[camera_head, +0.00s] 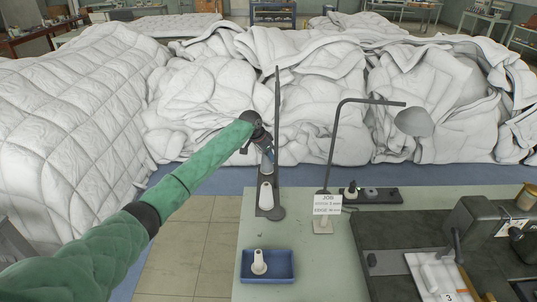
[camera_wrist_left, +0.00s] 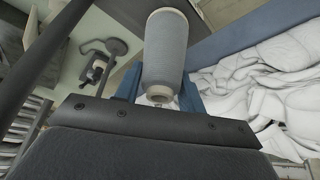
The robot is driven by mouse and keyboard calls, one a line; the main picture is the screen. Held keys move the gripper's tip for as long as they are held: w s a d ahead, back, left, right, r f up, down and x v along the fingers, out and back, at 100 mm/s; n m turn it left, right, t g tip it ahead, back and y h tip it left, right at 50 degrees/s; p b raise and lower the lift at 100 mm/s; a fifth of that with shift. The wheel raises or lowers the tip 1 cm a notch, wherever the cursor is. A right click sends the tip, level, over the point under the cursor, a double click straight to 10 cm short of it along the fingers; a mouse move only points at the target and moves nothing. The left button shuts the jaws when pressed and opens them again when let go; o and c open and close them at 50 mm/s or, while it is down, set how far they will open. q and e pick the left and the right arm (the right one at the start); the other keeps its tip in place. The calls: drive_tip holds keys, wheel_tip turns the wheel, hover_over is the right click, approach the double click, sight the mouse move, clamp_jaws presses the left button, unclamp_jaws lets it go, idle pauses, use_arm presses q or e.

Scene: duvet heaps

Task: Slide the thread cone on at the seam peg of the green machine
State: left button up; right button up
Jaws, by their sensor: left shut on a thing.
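My left gripper (camera_head: 266,150) comes in under a green-sleeved arm and is shut on a grey-blue thread cone (camera_head: 268,163). In the left wrist view the cone (camera_wrist_left: 166,50) sits between the blue fingers (camera_wrist_left: 160,95), its open end facing the camera. In the head view the held cone is just above a white cone (camera_head: 266,195) on a dark thread stand (camera_head: 277,110); I cannot tell whether the two touch. The green machine (camera_head: 485,225) is at the right, with a tan thread cone (camera_head: 527,196) behind it. I cannot make out which peg is the seam peg. My right gripper is out of view.
A blue tray (camera_head: 267,279) holding a white cone-shaped piece (camera_head: 259,262) lies on the pale green table (camera_head: 310,262). A job card (camera_head: 327,204), a bent lamp (camera_head: 335,140) and a dark peg base (camera_head: 385,196) stand nearby. White duvet heaps (camera_head: 220,90) fill the back.

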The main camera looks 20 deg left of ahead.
sight(262, 164)
use_arm(q)
drive_tip(key=shift+f, duration=0.35)
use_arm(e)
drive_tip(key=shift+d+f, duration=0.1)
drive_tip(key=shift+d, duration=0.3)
use_arm(q)
drive_tip(key=o, duration=1.2)
drive_tip(key=shift+c, duration=0.2)
drive_tip(key=shift+a+r, duration=0.1)
drive_tip(key=b+v, duration=0.3)
drive_tip(key=v, duration=0.3)
drive_tip(key=shift+s+r+b, duration=0.1)
drive_tip(key=shift+b, duration=0.25)
drive_tip(key=shift+s+a+r, duration=0.2)
drive_tip(key=shift+r, duration=0.45)
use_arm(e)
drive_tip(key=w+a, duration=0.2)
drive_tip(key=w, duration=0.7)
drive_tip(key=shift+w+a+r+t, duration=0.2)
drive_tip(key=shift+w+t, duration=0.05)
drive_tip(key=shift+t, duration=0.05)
use_arm(q)
drive_tip(key=shift+a+f, duration=0.1)
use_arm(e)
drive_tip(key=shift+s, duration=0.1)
